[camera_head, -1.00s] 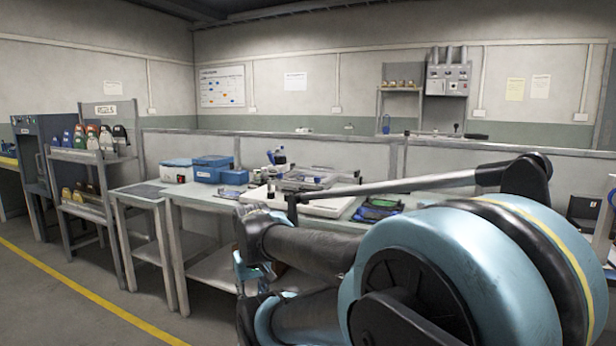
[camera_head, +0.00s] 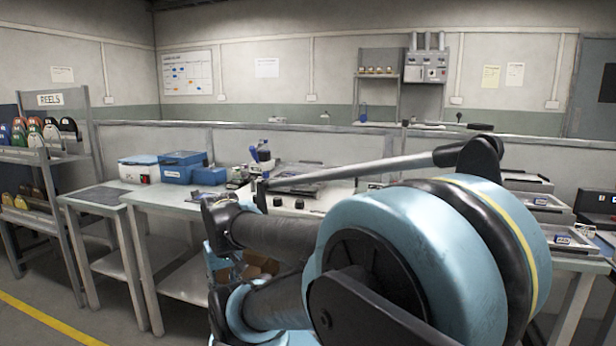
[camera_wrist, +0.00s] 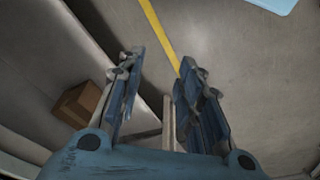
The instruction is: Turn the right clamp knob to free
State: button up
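My gripper (camera_wrist: 160,95) shows in the wrist view with its two blue-grey fingers apart and nothing between them. It points down past the bench edge toward the floor. In the head view my arm covers much of the bench. Small dark knob-like parts (camera_head: 278,200) stand on a pale fixture (camera_head: 318,200) on the bench, just beyond my arm. I cannot tell which of them is the right clamp knob, or how it is turned. No clamp knob shows in the wrist view, and my gripper is apart from the fixture.
Blue boxes (camera_head: 183,166) and a blue-and-white box (camera_head: 137,168) stand on the bench to the left. A reel rack (camera_head: 45,152) is at far left. Trays (camera_head: 540,201) lie at right. A cardboard box (camera_wrist: 82,104) is beside my gripper. Floor at left is open.

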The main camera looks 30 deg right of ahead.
jog(key=shift+o, duration=1.3)
jog(key=shift+s+r, duration=0.15)
jog(key=w+d+r, duration=0.3)
jog(key=w+r, duration=0.1)
jog(key=r, duration=0.3)
jog(key=w+d+r, duration=0.3)
jog(key=w+r, duration=0.1)
jog(key=r, duration=0.3)
jog(key=w+d+r+g, duration=0.1)
jog(key=w+d+r, duration=0.6)
jog(key=d+r, duration=0.25)
jog(key=w+d+r+g, duration=0.1)
jog(key=w+d+r, duration=0.5)
jog(key=d+r, duration=0.4)
jog(key=w+d+r+m, duration=0.1)
jog(key=d+r, duration=0.1)
jog(key=d, duration=0.6)
jog(key=w+d+r, duration=0.1)
jog(key=d+r, duration=0.1)
jog(key=d, duration=0.6)
jog(key=f, duration=1.7)
jog(key=shift+a+f, duration=0.15)
jog(key=shift+a, duration=0.1)
grip_shut()
